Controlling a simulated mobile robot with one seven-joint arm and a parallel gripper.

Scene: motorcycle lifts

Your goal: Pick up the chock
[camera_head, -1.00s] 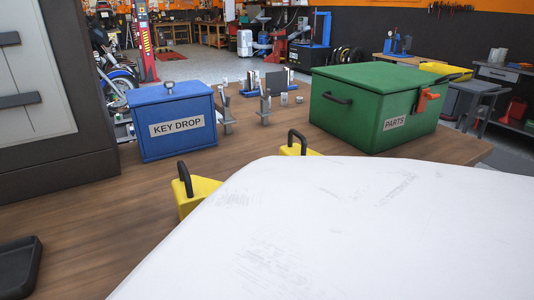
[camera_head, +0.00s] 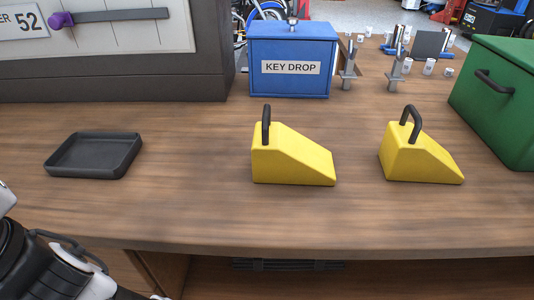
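Two yellow wedge-shaped chocks with black handles sit upright on the wooden workbench (camera_head: 200,215). The left chock (camera_head: 290,158) is near the middle of the view. The right chock (camera_head: 420,155) stands a little to its right, near the green box. Both slope down toward the right, and nothing touches them. Part of my arm shows at the lower left, below and left of the chocks. My gripper's fingertips are not visible.
A black tray (camera_head: 94,155) lies on the bench at left. A blue key drop box (camera_head: 292,75) stands behind the left chock. A green box (camera_head: 500,100) is at the right. Metal fixtures (camera_head: 397,68) stand at the back. The bench's front edge is clear.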

